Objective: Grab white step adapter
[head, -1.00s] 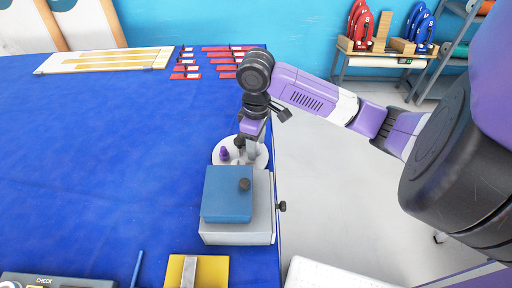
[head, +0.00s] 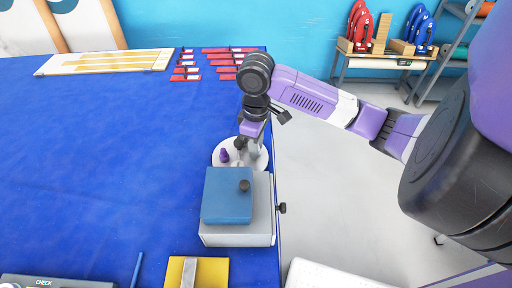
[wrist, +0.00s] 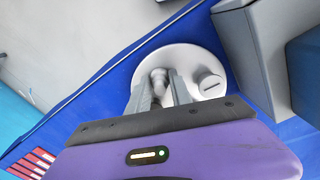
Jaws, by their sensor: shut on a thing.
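My gripper (wrist: 161,88) points down over a round pale tray (wrist: 198,55). It is shut on a small whitish stepped piece, the white step adapter (wrist: 158,76), whose top shows between the two grey fingers in the wrist view. Its lower part is hidden, so I cannot tell whether it still touches the tray. In the head view my gripper (head: 247,149) hides it. A second pale, round, slotted piece (wrist: 209,86) sits on the tray, right of the fingers.
A grey box (head: 237,238) with a blue top (head: 227,196) and dark knobs stands right beside the tray, on its near side. The blue table's right edge is close by. A yellow block (head: 212,271) lies nearer. The table to the left is mostly clear.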

